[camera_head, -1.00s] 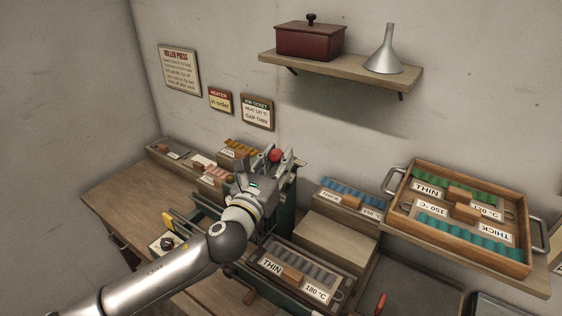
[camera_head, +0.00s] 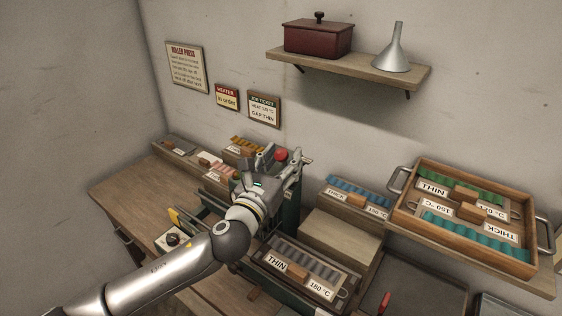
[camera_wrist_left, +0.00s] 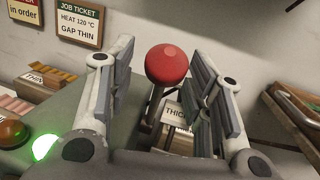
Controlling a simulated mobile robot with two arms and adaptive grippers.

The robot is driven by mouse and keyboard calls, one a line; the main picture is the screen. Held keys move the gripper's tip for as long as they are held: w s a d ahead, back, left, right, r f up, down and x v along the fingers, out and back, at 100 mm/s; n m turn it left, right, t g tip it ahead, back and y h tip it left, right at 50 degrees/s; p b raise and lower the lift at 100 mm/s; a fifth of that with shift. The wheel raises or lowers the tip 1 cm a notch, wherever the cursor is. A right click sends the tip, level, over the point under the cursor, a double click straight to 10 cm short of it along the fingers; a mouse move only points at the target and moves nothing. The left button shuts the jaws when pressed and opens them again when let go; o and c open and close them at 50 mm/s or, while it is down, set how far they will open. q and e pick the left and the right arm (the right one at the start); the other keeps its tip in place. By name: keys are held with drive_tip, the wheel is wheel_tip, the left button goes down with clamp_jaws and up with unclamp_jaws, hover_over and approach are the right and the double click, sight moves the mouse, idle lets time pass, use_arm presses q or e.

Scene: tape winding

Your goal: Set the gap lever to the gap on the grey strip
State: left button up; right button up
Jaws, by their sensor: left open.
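The gap lever has a red ball knob (camera_head: 281,155) at the top of the press; in the left wrist view the knob (camera_wrist_left: 167,64) stands on a grey stem. My left gripper (camera_head: 274,168) is at the lever, its fingers open. In the left wrist view the knob appears between the spread fingers (camera_wrist_left: 167,82), with space on both sides and no clear contact. The grey strip (camera_head: 316,262) lies in a tray in front of the press, with labels THIN (camera_head: 276,262) and 180 °C (camera_head: 320,287). The gripper hides much of the press top. My right gripper is not in view.
A job ticket (camera_head: 264,109) on the wall reads GAP THIN. A blue strip tray (camera_head: 359,187) labelled THICK stands right of the press. A wooden tray (camera_head: 403,219) with green and teal strips is farther right. A green light (camera_wrist_left: 45,147) glows beside the gripper.

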use_arm(q)
drive_tip(key=shift+s, duration=0.1)
drive_tip(key=v, duration=1.2)
